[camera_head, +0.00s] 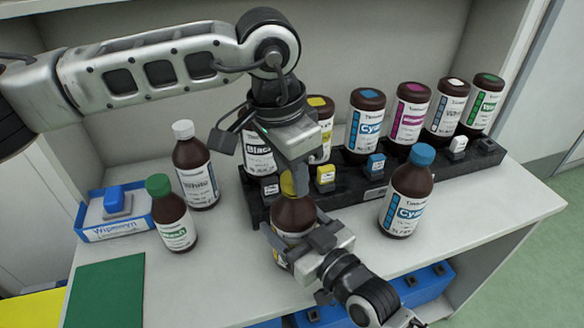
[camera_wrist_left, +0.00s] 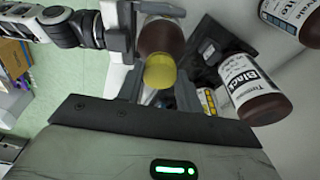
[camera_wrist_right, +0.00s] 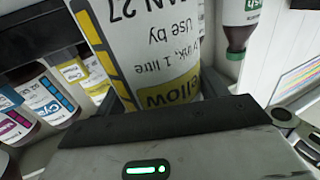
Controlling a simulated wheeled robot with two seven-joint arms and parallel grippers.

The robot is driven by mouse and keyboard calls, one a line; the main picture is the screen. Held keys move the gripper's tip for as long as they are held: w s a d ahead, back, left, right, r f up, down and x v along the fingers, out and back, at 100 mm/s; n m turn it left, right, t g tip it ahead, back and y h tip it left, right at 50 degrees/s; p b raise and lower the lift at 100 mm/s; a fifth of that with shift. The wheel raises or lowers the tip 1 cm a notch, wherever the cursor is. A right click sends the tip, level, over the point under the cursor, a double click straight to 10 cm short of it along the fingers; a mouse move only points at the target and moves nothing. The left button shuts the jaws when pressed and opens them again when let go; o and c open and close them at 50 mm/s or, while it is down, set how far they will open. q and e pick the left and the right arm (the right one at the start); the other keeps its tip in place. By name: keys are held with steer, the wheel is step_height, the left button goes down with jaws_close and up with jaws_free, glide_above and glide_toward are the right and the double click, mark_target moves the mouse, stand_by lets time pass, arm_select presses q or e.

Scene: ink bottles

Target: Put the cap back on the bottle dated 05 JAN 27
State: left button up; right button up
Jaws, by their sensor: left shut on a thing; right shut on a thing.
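A brown bottle (camera_head: 294,216) with a yellow-banded label stands in front of the black rack. In the right wrist view its label (camera_wrist_right: 165,50) is upside down and reads Yellow, Use by and "AN 27"; the rest of the date is cut off. My right gripper (camera_head: 302,246) is shut around the bottle's body. My left gripper (camera_head: 291,168) is shut on a yellow cap (camera_head: 287,184) right at the top of this bottle. The cap also shows in the left wrist view (camera_wrist_left: 160,72), in line with the bottle (camera_wrist_left: 160,38). Whether it is seated on the neck is hidden.
A black rack (camera_head: 376,186) behind holds several inverted-looking bottles with coloured tops. A blue-capped Cyan bottle (camera_head: 406,195) stands to the right. A white-capped bottle (camera_head: 194,170) and a green-capped bottle (camera_head: 172,215) stand left, near a blue wipes box (camera_head: 116,228). A green mat (camera_head: 106,292) lies front left.

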arm_select(q)
steer(key=o, duration=1)
steer(key=shift+c, duration=0.2)
steer(key=shift+r, duration=2.3)
steer(key=shift+c, duration=0.2)
